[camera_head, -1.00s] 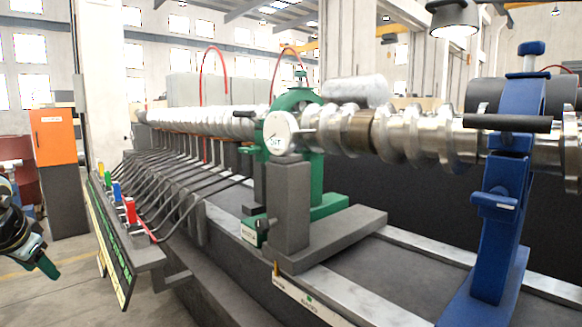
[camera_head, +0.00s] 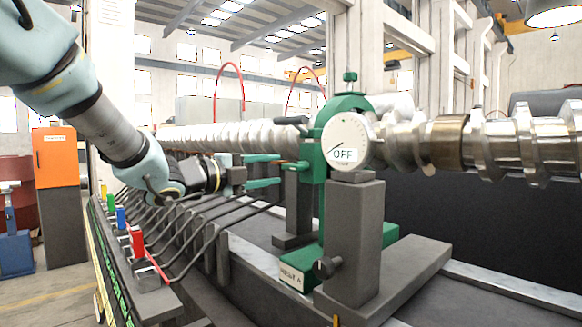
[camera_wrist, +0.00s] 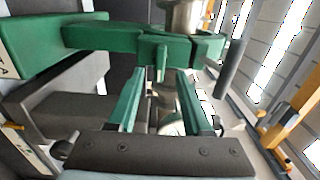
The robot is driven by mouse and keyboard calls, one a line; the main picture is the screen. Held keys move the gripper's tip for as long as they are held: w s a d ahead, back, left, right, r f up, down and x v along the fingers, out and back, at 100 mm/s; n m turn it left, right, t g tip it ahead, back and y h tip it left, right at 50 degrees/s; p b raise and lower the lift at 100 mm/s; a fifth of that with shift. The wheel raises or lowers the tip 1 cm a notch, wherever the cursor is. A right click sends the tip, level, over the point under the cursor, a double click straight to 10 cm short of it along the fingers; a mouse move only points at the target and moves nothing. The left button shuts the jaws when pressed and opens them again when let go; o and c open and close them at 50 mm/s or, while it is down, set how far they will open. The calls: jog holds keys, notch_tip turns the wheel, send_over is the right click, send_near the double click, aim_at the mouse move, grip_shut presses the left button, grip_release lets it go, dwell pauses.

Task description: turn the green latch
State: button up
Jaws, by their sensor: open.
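The green stand (camera_head: 322,180) holds the shiny screw shaft, with a round white dial (camera_head: 346,141) reading OFF beside it. A dark bar handle (camera_head: 291,120) sticks out to the left of its upper part. A small green tab (camera_wrist: 161,52) projects from the green stand in the wrist view; I cannot tell for sure whether this tab is the latch. My gripper (camera_head: 279,169) is at the left of the green stand, below the dark handle. Its two green fingers are apart, with nothing between them. In the wrist view my gripper (camera_wrist: 160,73) points at the tab, which lines up with the gap.
A grey post (camera_head: 352,245) stands in front of the green stand. The shaft (camera_head: 500,145) runs across above the bed. A row of bent dark rods (camera_head: 215,225) and a panel with coloured blocks (camera_head: 137,243) lie below my arm. An orange cabinet (camera_head: 55,155) is at left.

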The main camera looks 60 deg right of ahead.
aim_at(288, 168)
jog(key=p+x, duration=0.1)
jog(key=x, duration=0.5)
jog(key=shift+s+d, duration=0.1)
jog(key=shift+d, duration=0.2)
grip_shut()
